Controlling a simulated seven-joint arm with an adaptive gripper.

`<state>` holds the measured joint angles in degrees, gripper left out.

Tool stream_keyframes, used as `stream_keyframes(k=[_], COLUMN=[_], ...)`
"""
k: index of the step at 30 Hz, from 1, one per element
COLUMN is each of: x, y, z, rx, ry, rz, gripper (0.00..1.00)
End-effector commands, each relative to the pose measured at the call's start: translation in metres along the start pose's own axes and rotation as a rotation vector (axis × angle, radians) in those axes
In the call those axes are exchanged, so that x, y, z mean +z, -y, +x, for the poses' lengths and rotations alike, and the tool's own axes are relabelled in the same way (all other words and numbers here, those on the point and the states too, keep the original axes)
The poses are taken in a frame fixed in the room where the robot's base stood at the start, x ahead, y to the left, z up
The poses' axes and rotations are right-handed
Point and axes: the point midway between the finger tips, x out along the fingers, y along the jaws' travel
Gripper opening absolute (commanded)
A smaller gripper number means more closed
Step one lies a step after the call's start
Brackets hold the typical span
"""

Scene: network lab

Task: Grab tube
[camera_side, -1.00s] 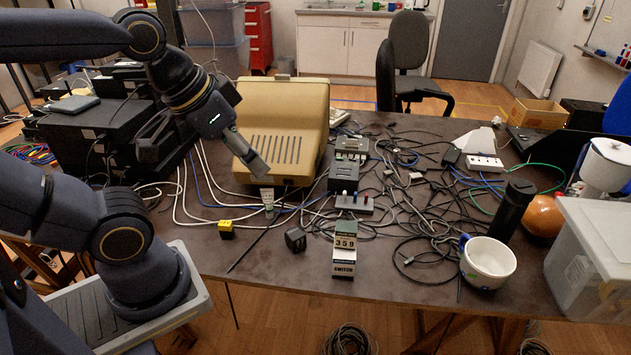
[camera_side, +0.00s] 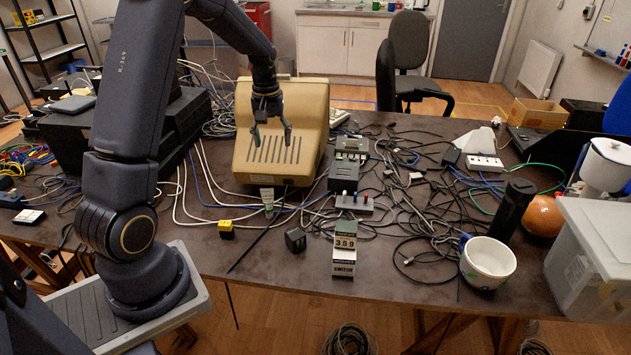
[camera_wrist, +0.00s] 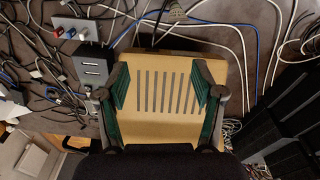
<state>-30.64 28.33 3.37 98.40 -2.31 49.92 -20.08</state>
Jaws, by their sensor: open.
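A small pale tube with green markings (camera_side: 267,198) stands in front of the beige case, among cables on the dark table. My gripper (camera_side: 272,138) is open and empty, pointing down over the slotted part of the beige case (camera_side: 307,105), behind and above the tube in the side view. In the wrist view, my gripper (camera_wrist: 160,85) shows its two green-padded fingers spread on either side of the case's slots, with nothing between them. A small object (camera_wrist: 176,12) at the top edge of the wrist view may be the tube, but I cannot tell.
Cables spread across the table. A grey box with switches (camera_side: 354,202) is right of the tube. A white mug (camera_side: 488,262) stands at the front right.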

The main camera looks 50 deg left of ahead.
Motion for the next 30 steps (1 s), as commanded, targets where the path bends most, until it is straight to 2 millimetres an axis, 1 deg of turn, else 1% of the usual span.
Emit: stream_keyframes(k=[1, 3, 5, 8, 15, 18, 21, 26, 30], x=[0.000, 0.001, 0.001, 0.002, 0.006, 0.007, 0.007, 0.007, 0.009], y=[0.010, 0.019, 0.025, 0.025, 0.027, 0.027, 0.027, 0.028, 0.034], z=[0.014, 0.027, 0.034, 0.050, 0.107, 0.125, 0.137, 0.147, 0.169], rx=[-0.014, -0.025, -0.029, -0.028, -0.028, -0.028, -0.027, -0.026, -0.027], ry=[0.029, 0.053, 0.060, 0.059, 0.059, 0.058, 0.056, 0.056, 0.058], rz=[-0.021, -0.039, -0.049, -0.049, -0.048, -0.047, -0.046, -0.046, -0.048], gripper=[0.68, 0.68, 0.68, 0.68, 0.68, 0.68, 0.68, 0.68, 0.68])
